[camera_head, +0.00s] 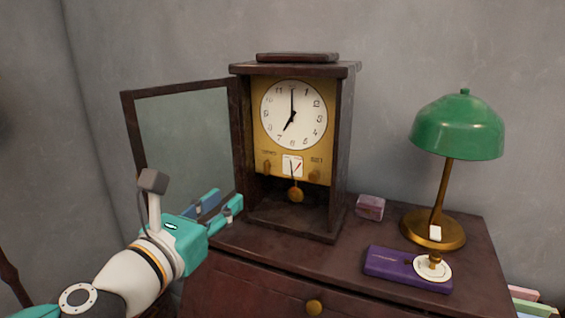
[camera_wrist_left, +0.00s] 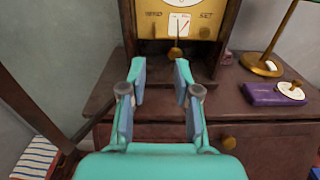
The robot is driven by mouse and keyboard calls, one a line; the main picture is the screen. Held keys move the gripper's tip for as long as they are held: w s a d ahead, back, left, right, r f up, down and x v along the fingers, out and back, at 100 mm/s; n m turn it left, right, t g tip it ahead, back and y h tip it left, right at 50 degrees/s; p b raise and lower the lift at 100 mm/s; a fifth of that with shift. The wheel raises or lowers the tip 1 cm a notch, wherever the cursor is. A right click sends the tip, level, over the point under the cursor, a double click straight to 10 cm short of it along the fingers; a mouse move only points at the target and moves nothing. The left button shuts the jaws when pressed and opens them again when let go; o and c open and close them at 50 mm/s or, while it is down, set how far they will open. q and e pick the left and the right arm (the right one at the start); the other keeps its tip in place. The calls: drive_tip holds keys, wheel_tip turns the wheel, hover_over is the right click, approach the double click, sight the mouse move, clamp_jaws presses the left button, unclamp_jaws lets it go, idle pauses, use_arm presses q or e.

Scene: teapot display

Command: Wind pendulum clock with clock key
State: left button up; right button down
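The pendulum clock (camera_head: 292,140) stands upright on the dresser with its glass door (camera_head: 187,140) swung open to the left. Its face (camera_head: 294,114) reads about seven. Below it are a small dial, two knob-like fittings marked with words, and the pendulum bob (camera_head: 295,195). A clock key (camera_head: 434,262), with a pale top and brass stem on a white disc, seems to be the thing on the purple box (camera_head: 408,269). My left gripper (camera_head: 226,204) is open and empty in front of the clock, low and left of it; the left wrist view shows its spread fingers (camera_wrist_left: 160,82). My right gripper is not in view.
A green lamp (camera_head: 458,128) with a brass base stands right of the clock, close behind the purple box. A small pinkish box (camera_head: 370,207) lies beside the clock. The dresser (camera_head: 260,262) has a brass drawer knob. Its front middle top is clear.

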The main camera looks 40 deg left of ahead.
use_arm(q)
drive_tip(key=b, duration=0.4)
approach(272, 156)
drive_tip(key=b+x, duration=0.1)
drive_tip(key=x, duration=0.6)
